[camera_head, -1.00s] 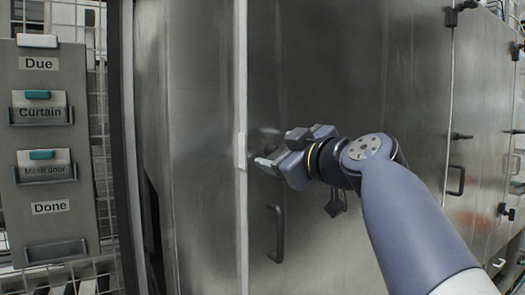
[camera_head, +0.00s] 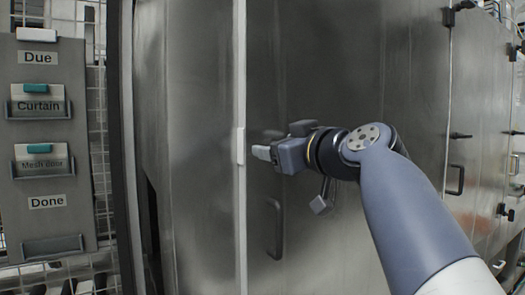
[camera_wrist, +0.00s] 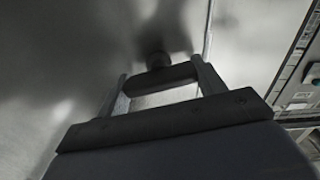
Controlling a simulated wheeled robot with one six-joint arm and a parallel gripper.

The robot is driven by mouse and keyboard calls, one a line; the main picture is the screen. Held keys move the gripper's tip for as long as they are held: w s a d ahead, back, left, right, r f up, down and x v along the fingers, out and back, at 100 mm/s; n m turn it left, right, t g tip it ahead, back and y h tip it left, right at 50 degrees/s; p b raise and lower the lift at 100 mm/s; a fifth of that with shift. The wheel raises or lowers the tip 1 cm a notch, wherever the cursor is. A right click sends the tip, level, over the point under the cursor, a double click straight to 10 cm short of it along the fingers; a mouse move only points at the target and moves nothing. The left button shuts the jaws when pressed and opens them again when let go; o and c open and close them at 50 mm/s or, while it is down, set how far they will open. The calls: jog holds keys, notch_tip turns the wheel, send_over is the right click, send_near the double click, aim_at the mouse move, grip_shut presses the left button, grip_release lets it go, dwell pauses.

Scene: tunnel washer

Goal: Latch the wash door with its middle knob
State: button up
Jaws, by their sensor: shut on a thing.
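The wash door (camera_head: 330,70) is a large grey steel panel, standing flush along a pale vertical strip (camera_head: 241,200) at its left edge. My gripper (camera_head: 264,153) is at the door's left part, just right of that strip. In the wrist view, the dark middle knob (camera_wrist: 158,62), a short stem with a crossbar, projects from the steel. My gripper (camera_wrist: 162,85) has a finger at each end of the crossbar and is shut on it. In the head view the knob is hidden by my gripper. Whether the latch is engaged cannot be seen.
A dark pull handle (camera_head: 277,230) is on the door below my gripper. At left, a grey card board (camera_head: 50,140) hangs on wire mesh. More steel doors with handles (camera_head: 456,180) run off to the right.

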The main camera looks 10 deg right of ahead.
jog(key=shift+m, duration=1.3)
jog(key=o, duration=1)
jog(key=shift+b+v, duration=2.55)
jog(key=shift+v, duration=2.85)
